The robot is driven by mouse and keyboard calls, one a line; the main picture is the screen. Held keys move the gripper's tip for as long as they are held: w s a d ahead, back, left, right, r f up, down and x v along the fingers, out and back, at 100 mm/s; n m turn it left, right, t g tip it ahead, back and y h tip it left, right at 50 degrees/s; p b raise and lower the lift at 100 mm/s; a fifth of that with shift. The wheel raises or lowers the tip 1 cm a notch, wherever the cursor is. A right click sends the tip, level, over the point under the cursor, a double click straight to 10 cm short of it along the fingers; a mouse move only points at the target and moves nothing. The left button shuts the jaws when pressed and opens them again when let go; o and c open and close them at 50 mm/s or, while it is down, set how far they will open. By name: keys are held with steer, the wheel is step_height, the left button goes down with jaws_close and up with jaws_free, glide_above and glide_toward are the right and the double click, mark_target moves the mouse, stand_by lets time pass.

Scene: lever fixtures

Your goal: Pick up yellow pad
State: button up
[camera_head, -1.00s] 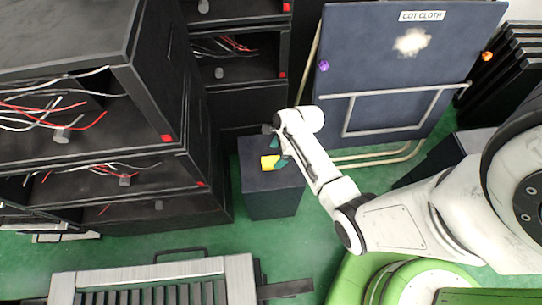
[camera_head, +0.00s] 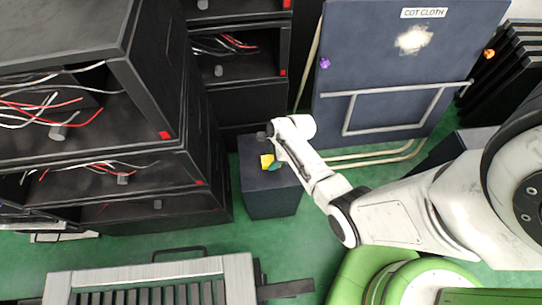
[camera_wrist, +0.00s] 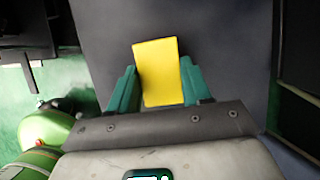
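The yellow pad (camera_head: 266,161) is a small flat rectangle over the top of a dark box. In the wrist view the yellow pad (camera_wrist: 158,68) stands between the two teal fingers of my gripper (camera_wrist: 160,85), slightly tilted, its lower part close to the palm. The fingers touch or nearly touch its two side edges, and my gripper looks shut on it. In the head view my gripper (camera_head: 271,165) is partly hidden by my wrist. How high the pad is above the box cannot be told.
The dark box (camera_head: 272,198) stands on the green floor. Black racks (camera_head: 160,190) with wires stand close on its left. A dark panel (camera_head: 380,60) labelled "COT CLOTH" with a metal handle stands behind right. A grey grate (camera_head: 150,285) lies in front.

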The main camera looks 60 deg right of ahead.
mark_target(268, 161)
steer(key=c, duration=0.5)
steer(key=shift+r, duration=0.3)
step_height(268, 161, up, 3)
steer(key=shift+s+r+p, duration=0.1)
steer(key=shift+s+p, duration=0.05)
steer(key=shift+p, duration=0.55)
steer(key=s+a+r, duration=0.1)
steer(key=s+r, duration=0.2)
steer(key=s, duration=0.1)
steer(key=s+a+r+p, duration=0.1)
steer(key=s+r, duration=0.2)
steer(key=s, duration=0.2)
steer(key=s+a+r+p, duration=0.1)
steer(key=s+r, duration=0.2)
steer(key=s, duration=0.1)
steer(key=shift+s+a+r, duration=0.1)
steer(key=shift+s+a, duration=0.05)
